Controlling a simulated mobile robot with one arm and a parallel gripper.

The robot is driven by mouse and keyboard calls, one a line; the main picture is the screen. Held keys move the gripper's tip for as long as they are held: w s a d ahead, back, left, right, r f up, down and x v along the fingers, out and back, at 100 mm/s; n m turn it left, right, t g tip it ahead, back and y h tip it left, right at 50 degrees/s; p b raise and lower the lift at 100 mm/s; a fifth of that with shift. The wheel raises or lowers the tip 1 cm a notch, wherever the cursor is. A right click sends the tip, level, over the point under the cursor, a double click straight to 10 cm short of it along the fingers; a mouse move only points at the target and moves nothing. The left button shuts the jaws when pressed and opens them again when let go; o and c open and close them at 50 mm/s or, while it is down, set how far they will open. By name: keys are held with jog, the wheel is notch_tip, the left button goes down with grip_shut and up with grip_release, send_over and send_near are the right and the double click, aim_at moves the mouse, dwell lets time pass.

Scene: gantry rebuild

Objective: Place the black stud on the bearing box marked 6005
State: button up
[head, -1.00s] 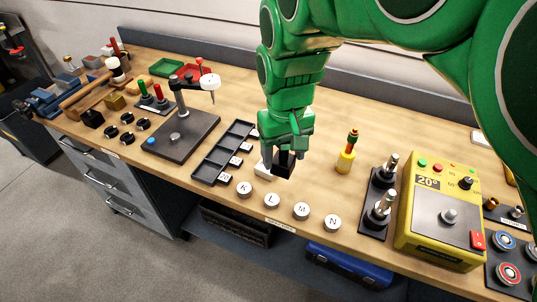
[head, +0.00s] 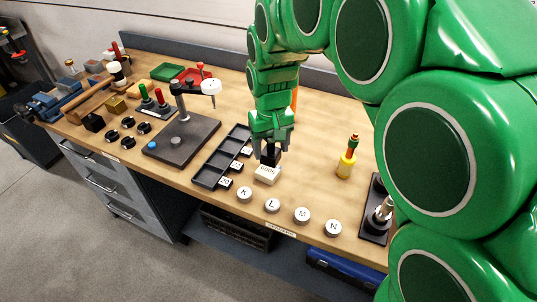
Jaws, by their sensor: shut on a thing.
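My green gripper (head: 268,147) is shut on the black stud (head: 268,157). The stud is upright between the fingers, and its upper part is hidden by them. It is directly above a small white box (head: 266,174) with dark print that looks like 6005. The stud's lower end meets the top of the box in the picture. I cannot tell whether it touches the box or is just above it.
A black compartment tray (head: 212,171) lies left of the box. Round discs marked K, L (head: 272,206), M and N line the front edge. A yellow holder (head: 346,164) stands to the right. My arm covers the right side.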

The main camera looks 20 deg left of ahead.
aim_at(269, 147)
jog(key=shift+w+a+f, duration=0.35)
jog(key=shift+w+f, duration=0.1)
jog(key=shift+f, duration=0.2)
jog(key=shift+w+a+f, duration=0.3)
jog(key=shift+w+f, duration=0.1)
jog(key=shift+f, duration=1.9)
jog(key=shift+f, duration=0.1)
jog(key=o, duration=1.4)
notch_tip(269, 147, up, 12)
jog(key=shift+r, duration=0.1)
